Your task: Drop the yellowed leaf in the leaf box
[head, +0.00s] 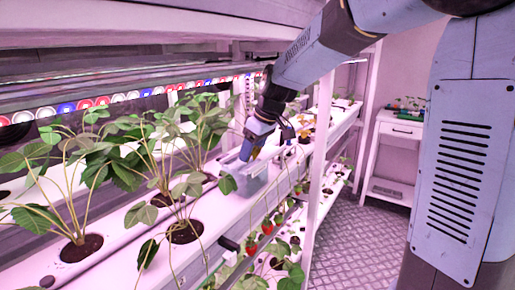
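The leaf box (257,183) looks like a small open grey-blue bin on the white rack channel, in the middle of the head view. My gripper (248,154) points down above the box, near its back part. A small yellow-brown patch shows at the gripper's tip; I cannot tell whether it is a leaf or part of the gripper. The fingers are too small to tell open from shut. Yellow-orange leaves (304,131) show on a plant farther along the rack, right of the gripper. The inside of the box is mostly hidden.
Green strawberry plants (75,180) stand in the channel holes at left, close to the box. Red berries (267,226) hang below the rack's front edge. A white rack post (318,150) stands right of the box. A white side table (397,135) stands at back right.

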